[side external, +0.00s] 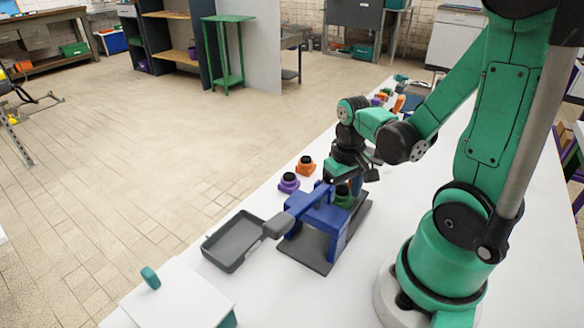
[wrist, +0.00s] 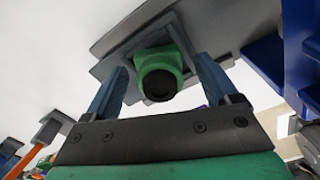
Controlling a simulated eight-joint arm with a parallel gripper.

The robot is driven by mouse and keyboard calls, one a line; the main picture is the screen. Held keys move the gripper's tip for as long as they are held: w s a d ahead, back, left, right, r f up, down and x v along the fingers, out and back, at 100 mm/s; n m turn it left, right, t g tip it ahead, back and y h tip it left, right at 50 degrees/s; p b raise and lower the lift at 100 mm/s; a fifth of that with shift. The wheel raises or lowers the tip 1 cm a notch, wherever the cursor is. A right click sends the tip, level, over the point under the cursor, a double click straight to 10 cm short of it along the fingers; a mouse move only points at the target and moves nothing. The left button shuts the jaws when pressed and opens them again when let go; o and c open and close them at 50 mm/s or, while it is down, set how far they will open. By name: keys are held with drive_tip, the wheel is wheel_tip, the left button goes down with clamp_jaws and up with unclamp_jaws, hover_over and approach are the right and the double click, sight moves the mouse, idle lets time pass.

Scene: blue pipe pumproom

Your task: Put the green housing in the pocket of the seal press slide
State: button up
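The green housing (wrist: 160,62), with a round black top, lies between the fingers of my gripper (wrist: 162,72) in the wrist view. A gap shows between each blue-grey finger and the housing, so my gripper looks open around it. The housing sits at a grey raised frame on the dark slide (wrist: 112,22); I cannot tell whether it is fully down in the pocket. In the side external view the housing (side external: 343,196) is just below my gripper (side external: 352,182), beside the blue seal press (side external: 322,216), and is partly hidden.
A purple housing (side external: 289,183) and an orange housing (side external: 305,167) stand left of the press. A grey tray (side external: 236,243) is in front of them, near the press lever (side external: 282,222). Several small coloured parts lie farther back on the white table (side external: 405,215).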

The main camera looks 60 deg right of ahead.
sight(343, 189)
drive_tip(key=shift+r, duration=2.7)
drive_tip(key=shift+o, duration=0.2)
drive_tip(key=w+a+r+n+t, duration=0.4)
drive_tip(key=w+a+r+t, duration=0.1)
drive_tip(key=a, duration=0.5)
drive_tip(key=shift+w+r+n+t, duration=0.2)
drive_tip(key=shift+w+n+t, duration=0.1)
drive_tip(key=shift+w+t, duration=0.65)
drive_tip(key=shift+r, duration=0.1)
